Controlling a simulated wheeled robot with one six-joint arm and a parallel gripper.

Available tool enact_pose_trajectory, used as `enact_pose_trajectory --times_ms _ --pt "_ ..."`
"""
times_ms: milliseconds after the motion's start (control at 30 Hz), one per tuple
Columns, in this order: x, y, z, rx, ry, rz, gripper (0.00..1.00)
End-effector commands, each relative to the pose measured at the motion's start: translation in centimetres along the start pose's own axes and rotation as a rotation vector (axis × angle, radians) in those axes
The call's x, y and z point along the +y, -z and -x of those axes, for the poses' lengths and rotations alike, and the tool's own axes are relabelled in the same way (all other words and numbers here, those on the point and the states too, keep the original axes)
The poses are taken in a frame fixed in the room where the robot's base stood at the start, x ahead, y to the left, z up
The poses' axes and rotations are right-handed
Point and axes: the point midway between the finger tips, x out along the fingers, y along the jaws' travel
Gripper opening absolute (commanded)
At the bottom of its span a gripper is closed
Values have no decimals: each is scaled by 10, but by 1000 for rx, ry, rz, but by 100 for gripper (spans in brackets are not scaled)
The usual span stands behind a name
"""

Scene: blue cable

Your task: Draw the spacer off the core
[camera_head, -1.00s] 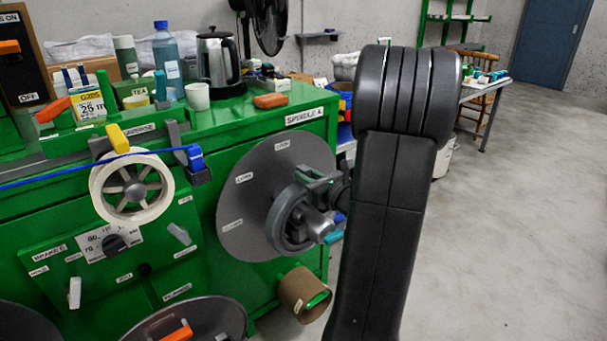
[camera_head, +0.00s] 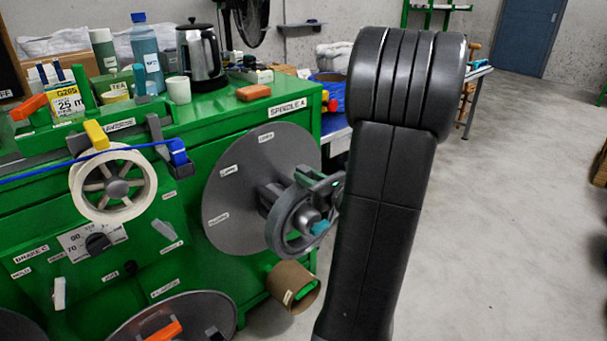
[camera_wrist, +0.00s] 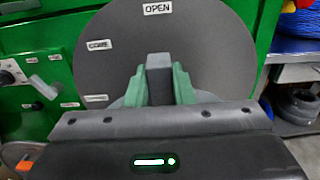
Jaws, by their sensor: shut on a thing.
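The spacer (camera_head: 276,228) is a grey spoked ring standing in front of the large grey disc on spindle A. A gap shows between ring and disc, with part of the dark grey core (camera_head: 268,194) visible there. I cannot tell whether the ring still surrounds the core's end. My gripper (camera_head: 325,183) is at the ring's upper right, partly hidden by my arm. In the wrist view, my gripper's green fingers (camera_wrist: 160,88) are shut on an upright grey block of the spacer (camera_wrist: 160,64), with the disc (camera_wrist: 215,50) behind.
The green cabinet (camera_head: 200,150) carries a kettle (camera_head: 201,58), a blue bottle (camera_head: 146,60) and an orange block (camera_head: 253,92). A brown tube (camera_head: 293,287) sticks out below the disc. A white reel (camera_head: 113,187) with blue cable is at left. Open floor lies right.

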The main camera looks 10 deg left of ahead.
Motion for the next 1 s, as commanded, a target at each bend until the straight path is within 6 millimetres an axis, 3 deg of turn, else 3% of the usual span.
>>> enact_pose_trajectory --times_ms 1000 --pt "0 -1 62 -2 2 0 0"
